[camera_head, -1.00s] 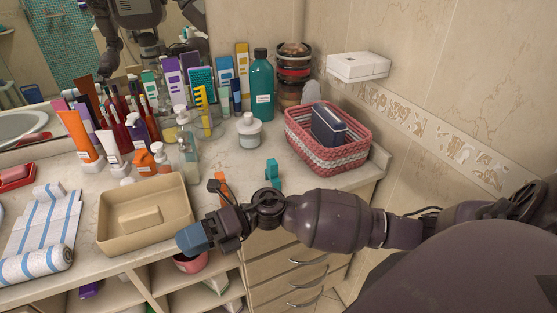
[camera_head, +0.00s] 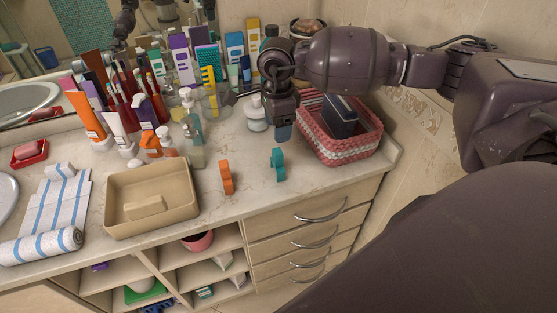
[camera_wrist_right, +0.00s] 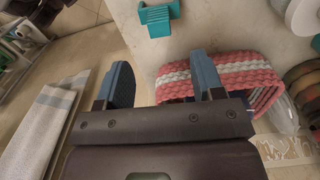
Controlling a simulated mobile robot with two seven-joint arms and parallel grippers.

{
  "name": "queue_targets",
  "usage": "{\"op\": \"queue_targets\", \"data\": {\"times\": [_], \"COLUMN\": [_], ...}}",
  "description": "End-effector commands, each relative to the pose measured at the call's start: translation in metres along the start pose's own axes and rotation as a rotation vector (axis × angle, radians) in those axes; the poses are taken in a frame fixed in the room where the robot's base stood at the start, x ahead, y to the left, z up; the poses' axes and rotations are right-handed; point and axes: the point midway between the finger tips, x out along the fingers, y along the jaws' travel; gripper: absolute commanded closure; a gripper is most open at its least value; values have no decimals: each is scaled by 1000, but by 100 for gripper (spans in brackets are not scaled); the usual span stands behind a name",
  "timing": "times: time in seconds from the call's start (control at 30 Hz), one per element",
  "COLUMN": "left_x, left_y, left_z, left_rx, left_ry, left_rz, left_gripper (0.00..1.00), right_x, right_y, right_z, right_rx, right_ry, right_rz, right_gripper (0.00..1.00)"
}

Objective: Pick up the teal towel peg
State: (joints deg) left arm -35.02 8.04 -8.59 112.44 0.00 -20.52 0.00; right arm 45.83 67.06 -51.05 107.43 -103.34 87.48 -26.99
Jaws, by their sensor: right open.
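The teal towel peg (camera_head: 278,165) stands on the marble counter near its front edge, left of the woven basket. It also shows at the top of the right wrist view (camera_wrist_right: 160,17), beyond the fingertips and roughly centred between them. My right gripper (camera_head: 283,131) points down above the counter, just behind the peg and apart from it. Its two blue fingers (camera_wrist_right: 162,70) are spread with nothing between them. My left gripper is not in view.
An orange peg (camera_head: 226,177) stands to the left. A red and white woven basket (camera_head: 345,152) with a dark blue box is close to the right gripper. A beige tray (camera_head: 180,187) stands further left.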

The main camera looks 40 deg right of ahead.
Motion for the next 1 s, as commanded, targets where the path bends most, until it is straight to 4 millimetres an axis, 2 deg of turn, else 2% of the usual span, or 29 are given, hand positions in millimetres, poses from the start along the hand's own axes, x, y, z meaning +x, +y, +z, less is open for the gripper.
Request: {"op": "queue_targets", "data": {"times": [0.03,0.2,0.47,0.8,1.0], "left_x": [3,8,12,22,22], "left_y": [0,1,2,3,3], "left_z": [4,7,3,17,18], "left_rx": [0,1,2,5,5], "left_ry": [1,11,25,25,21], "left_rz": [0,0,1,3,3], "left_gripper": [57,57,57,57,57], "right_x": [10,36,51,95,96], "right_y": [1,1,1,1,1], "right_z": [0,0,1,1,1], "right_rx": [0,1,0,1,1], "right_ry": [0,-2,-3,-2,-3], "right_rz": [3,3,3,5,3], "right_gripper": [38,38,38,38,38]}}
